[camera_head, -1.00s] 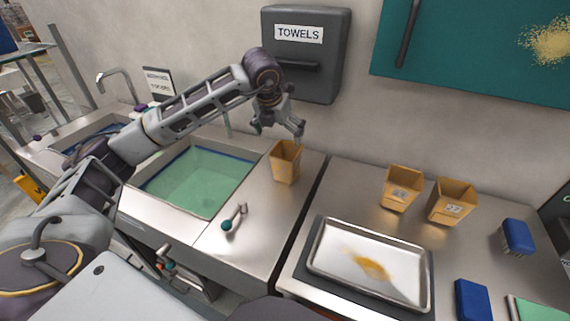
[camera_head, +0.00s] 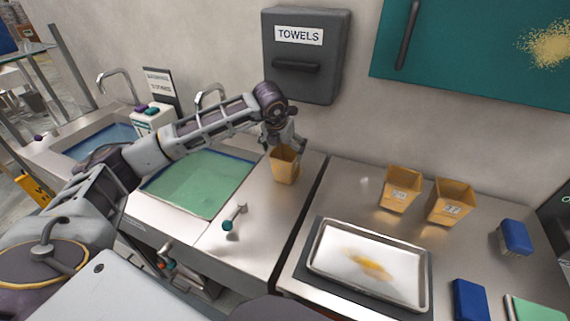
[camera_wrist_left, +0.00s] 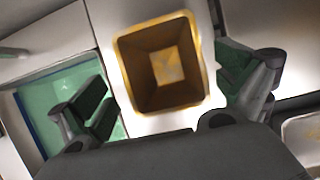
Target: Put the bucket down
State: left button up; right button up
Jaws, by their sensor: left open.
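A tan bucket (camera_head: 285,167) stands upright on the steel counter just right of the green-filled sink. My left gripper (camera_head: 284,148) is directly above it, with its fingers down at the bucket's rim. In the left wrist view the gripper is open, with one finger on each side of the bucket (camera_wrist_left: 128,82) and gaps between them. The bucket looks empty there, with its square floor visible. Two similar buckets, one on the left (camera_head: 401,190) and one on the right (camera_head: 451,203), stand on the right counter. My right gripper is not in view.
A sink with green liquid (camera_head: 198,182) lies left of the bucket. A towel dispenser (camera_head: 305,55) hangs behind.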

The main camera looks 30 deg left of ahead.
aim_at(285, 157)
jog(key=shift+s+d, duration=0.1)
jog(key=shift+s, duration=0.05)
pick_arm(q)
jog(key=x, duration=0.2)
jog(key=p+x, duration=0.1)
jog(key=x, duration=0.1)
jog(key=shift+s, duration=0.35)
jog(key=shift+w+f, duration=0.25)
jog(key=shift+f, duration=0.45)
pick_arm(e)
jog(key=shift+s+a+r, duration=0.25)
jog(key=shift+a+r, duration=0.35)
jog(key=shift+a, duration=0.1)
pick_arm(q)
jog(key=shift+a, duration=0.1)
